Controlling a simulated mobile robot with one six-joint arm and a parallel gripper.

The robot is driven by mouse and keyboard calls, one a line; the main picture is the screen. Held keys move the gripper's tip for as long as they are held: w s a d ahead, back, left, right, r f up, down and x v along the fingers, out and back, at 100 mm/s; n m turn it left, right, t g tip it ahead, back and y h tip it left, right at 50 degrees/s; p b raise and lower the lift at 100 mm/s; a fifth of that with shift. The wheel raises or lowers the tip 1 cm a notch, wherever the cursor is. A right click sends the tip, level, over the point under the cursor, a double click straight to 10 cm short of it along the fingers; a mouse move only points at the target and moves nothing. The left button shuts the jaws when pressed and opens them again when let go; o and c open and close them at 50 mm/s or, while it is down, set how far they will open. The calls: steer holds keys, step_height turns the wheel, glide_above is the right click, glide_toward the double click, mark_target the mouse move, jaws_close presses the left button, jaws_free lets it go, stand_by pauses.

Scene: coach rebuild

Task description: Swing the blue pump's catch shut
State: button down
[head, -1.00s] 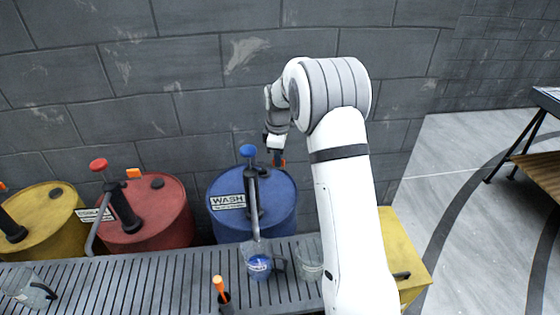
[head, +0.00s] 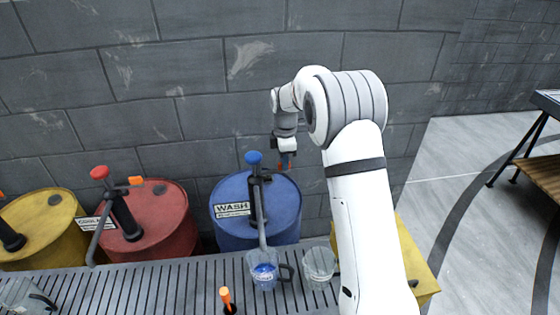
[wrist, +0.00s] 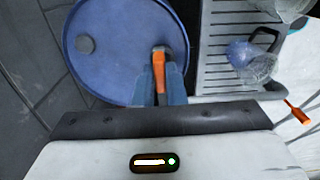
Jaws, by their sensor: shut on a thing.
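The blue pump stands on the blue drum (head: 228,222), which has a WASH label. The pump has a blue knob (head: 253,157) and a dark body (head: 254,188). Its orange catch (wrist: 159,72) shows in the wrist view, running from the pump head towards me between my fingers. My gripper (head: 287,164) is at the right of the pump head, above the drum's rear edge, and shut on the catch. Its blue-grey fingers (wrist: 161,96) flank the catch in the wrist view. In the head view the fingers hide most of the catch, so its exact angle is unclear.
A clear jug (head: 262,271) with blue liquid stands under the spout on the slatted grate (head: 180,290). An empty clear jug (head: 320,264) is beside it. The red drum (head: 165,235) with its pump stands left. The block wall (head: 330,60) is close behind.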

steer(key=c, duration=1.5)
jaws_free()
steer(key=shift+r, duration=0.1)
step_height(320, 180, up, 8)
steer(key=shift+f+b, duration=0.2)
steer(key=shift+b, duration=0.35)
